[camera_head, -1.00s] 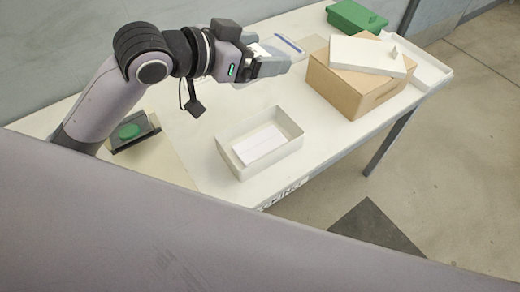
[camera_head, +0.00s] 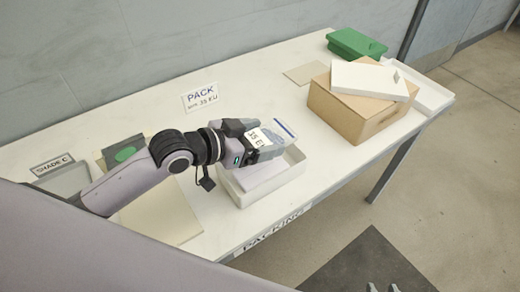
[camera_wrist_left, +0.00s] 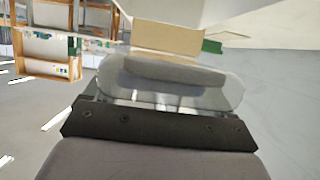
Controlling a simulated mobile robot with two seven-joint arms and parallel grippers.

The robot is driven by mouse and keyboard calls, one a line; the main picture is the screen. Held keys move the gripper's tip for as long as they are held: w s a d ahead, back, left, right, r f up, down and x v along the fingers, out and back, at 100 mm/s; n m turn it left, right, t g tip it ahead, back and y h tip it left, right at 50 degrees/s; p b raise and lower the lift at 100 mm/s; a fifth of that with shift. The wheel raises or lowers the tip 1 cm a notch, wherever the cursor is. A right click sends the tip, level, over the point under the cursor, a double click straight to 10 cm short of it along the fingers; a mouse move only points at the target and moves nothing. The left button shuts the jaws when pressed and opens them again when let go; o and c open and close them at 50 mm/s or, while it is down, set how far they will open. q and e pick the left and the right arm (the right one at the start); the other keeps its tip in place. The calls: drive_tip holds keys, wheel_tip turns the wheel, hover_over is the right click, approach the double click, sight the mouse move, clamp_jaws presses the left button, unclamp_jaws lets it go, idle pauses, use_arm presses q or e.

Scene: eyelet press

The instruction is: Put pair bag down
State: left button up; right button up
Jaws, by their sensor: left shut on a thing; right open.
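My left gripper (camera_head: 262,143) is shut on the pair bag (camera_head: 284,129), a clear bag with a blue strip along its edge. A white label reading 35 EU shows at the fingers. In the head view the gripper and bag overlap the open white box (camera_head: 268,194) and hide part of its inside; I cannot tell the height between them. In the left wrist view the clear bag (camera_wrist_left: 170,83) spans the middle, with something grey in it. My right gripper (camera_head: 383,288) shows only as two separated fingertips at the bottom edge; it is open and empty.
A cardboard box (camera_head: 352,118) with a white lid (camera_head: 368,79) on top stands to the right. A green box (camera_head: 355,43) sits behind it. A PACK sign (camera_head: 201,97) lies at the back. The table (camera_head: 290,80) is clear around the sign.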

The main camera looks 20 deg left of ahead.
use_arm(q)
drive_tip(key=shift+f, duration=1.9)
drive_tip(key=shift+f+b, duration=0.4)
drive_tip(key=shift+f, duration=0.15)
drive_tip(key=o, duration=1)
drive_tip(key=shift+c, duration=0.2)
